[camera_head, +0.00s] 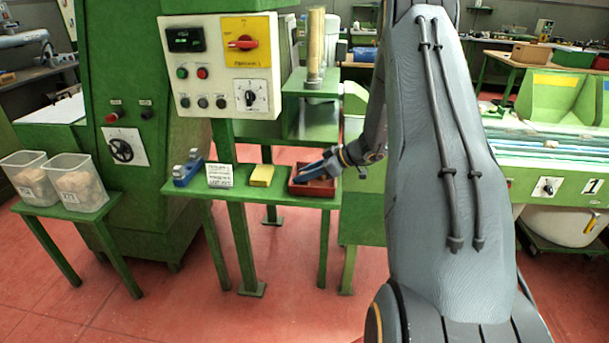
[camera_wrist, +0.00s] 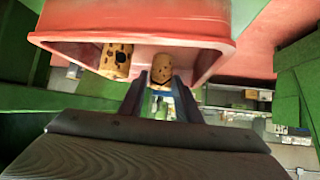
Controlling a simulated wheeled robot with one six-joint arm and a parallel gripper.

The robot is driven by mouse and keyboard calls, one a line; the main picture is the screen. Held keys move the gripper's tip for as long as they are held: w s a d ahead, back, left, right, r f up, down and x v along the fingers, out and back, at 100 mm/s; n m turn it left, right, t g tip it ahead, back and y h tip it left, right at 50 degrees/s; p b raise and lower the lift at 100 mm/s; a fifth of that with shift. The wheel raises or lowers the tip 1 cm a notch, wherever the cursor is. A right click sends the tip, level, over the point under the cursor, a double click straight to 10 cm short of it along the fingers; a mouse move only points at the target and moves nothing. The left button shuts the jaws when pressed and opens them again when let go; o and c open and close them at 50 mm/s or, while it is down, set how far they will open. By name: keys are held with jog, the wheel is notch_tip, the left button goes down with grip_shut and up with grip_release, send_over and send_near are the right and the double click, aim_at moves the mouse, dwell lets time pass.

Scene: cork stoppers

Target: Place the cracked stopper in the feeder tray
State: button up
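The red tray (camera_head: 315,187) stands at the right end of the low green bench, and its rim (camera_wrist: 130,37) fills the top of the wrist view. Two stoppers show inside it in the wrist view. The left stopper (camera_wrist: 116,61) is tan with large dark pits. The other stopper (camera_wrist: 161,76) shows between my fingertips, with a dark mark near its top; I cannot tell whether it is the cracked one. My gripper (camera_head: 308,172) reaches down into the tray, its fingers (camera_wrist: 160,82) apart on both sides of that stopper. I cannot tell whether they touch it.
On the bench, a yellow block (camera_head: 261,175), a printed sign (camera_head: 219,175) and a blue tape dispenser (camera_head: 187,168) stand left of the tray. Two clear bins (camera_head: 76,182) of corks stand on a green stand at left. A machine with a clear tube (camera_head: 316,45) rises behind the tray.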

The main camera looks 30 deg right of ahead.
jog(key=shift+r+p, duration=0.25)
jog(key=shift+p, duration=0.05)
jog(key=b+v, duration=0.4)
jog(key=v, duration=0.6)
jog(key=s+a+m+g+h, duration=0.1)
jog(key=s+a+m+g, duration=0.15)
jog(key=s+a, duration=0.45)
jog(key=s+a+m+g+h, duration=0.1)
jog(key=s+a+g, duration=0.35)
jog(key=a, duration=0.55)
jog(key=s+a+m+h, duration=0.2)
jog(key=s+a+h, duration=0.1)
jog(key=s, duration=0.4)
jog(key=s+a+m+h, duration=0.3)
jog(key=s+a, duration=0.2)
jog(key=s, duration=0.3)
jog(key=shift+s+a+g, duration=0.25)
jog(key=shift+g, duration=0.05)
jog(key=shift+a+r+m, duration=0.15)
jog(key=shift+m, duration=0.1)
